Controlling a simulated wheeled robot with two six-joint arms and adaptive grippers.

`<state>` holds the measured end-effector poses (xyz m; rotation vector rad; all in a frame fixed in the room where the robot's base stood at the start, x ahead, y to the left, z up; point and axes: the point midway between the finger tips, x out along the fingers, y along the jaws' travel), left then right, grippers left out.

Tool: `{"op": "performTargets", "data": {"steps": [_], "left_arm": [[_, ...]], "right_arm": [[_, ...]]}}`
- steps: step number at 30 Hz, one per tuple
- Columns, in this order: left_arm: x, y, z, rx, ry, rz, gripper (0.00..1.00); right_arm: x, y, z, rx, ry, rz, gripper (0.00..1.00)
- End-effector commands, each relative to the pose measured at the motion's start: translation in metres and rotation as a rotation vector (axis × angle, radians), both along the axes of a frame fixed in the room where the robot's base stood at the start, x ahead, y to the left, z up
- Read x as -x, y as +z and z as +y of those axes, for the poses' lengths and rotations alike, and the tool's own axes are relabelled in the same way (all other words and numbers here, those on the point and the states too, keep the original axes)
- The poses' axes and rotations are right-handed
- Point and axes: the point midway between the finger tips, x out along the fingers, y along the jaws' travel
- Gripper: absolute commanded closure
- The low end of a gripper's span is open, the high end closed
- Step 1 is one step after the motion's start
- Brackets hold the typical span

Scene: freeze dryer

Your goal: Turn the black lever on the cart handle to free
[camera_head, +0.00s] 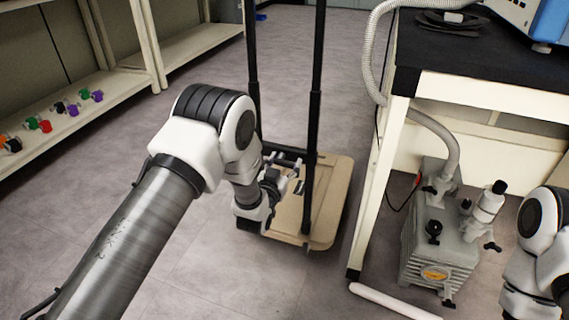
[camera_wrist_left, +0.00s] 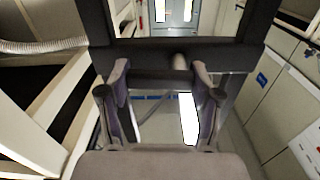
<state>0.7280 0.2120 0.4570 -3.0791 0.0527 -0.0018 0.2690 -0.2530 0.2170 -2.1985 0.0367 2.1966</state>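The cart has a tan platform (camera_head: 325,205) and a tall black handle with two posts (camera_head: 315,100) and a low crossbar (camera_head: 285,150). My left gripper (camera_head: 296,177) is beside the posts, low over the platform. In the left wrist view a black bar of the handle (camera_wrist_left: 160,48) crosses just beyond the fingers. My right gripper is out of the frames.
A grey vacuum pump (camera_head: 440,240) stands on the floor to the right, under a white-legged bench with a black top (camera_head: 460,50). A hose (camera_head: 372,60) hangs at its edge. Shelves with small coloured items (camera_head: 45,125) line the left. The floor between is clear.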

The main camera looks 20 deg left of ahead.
Motion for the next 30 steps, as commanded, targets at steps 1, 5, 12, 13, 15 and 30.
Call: {"op": "performTargets", "data": {"steps": [1,5,12,13,15,30], "left_arm": [[0.0,0.0,0.0,0.0,0.0,0.0,0.71],[0.0,-0.001,0.0,-0.003,0.0,0.001,0.71],[0.001,-0.001,0.0,-0.055,0.0,0.0,0.71],[0.001,-0.002,0.0,-0.069,0.0,0.0,0.71],[0.0,-0.002,0.0,-0.104,0.0,-0.002,0.71],[0.001,-0.009,0.002,-0.527,-0.001,-0.015,0.71]], "right_arm": [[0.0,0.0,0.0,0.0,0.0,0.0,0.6],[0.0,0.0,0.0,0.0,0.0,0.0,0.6],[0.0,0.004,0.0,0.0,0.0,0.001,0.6],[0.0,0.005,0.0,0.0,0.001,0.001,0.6],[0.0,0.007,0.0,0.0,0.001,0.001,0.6],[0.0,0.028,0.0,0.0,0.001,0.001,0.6]]}}
